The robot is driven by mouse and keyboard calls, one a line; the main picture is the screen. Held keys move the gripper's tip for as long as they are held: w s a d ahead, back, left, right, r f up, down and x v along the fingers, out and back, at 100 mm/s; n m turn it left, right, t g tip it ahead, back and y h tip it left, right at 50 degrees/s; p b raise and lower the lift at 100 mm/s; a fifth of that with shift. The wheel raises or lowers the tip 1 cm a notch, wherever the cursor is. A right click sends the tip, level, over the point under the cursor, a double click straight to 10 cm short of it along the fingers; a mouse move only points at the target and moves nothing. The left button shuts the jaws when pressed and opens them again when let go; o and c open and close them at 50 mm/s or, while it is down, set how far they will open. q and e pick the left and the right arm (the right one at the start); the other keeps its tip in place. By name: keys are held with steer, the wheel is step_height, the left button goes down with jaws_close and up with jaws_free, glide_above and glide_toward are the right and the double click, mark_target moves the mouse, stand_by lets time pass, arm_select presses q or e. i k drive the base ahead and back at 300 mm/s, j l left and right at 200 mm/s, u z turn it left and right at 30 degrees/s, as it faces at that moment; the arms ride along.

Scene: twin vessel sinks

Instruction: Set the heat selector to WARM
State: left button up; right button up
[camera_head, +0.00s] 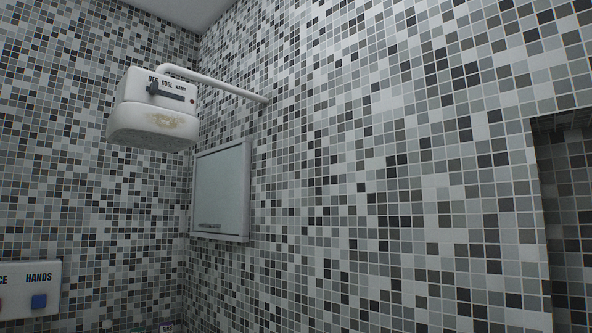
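The heat selector (153,87) is a small dark knob on a dark horizontal slot on the front of a white rounded wall unit (150,130). The labels above the slot read OFF, COOL and WARM from left to right, small and a little blurred. The knob stands at the left end of the slot, under OFF. A small reddish dot sits to the right of the slot. Neither of my grippers is in view.
A white pipe (215,82) runs from the unit to the tiled wall. A framed pale panel (221,190) hangs right of it. At lower left is a white box (28,285) marked HANDS with a blue button (39,301). An opening is at right.

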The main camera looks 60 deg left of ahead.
mark_target(154, 89)
steer(key=u, duration=2.65)
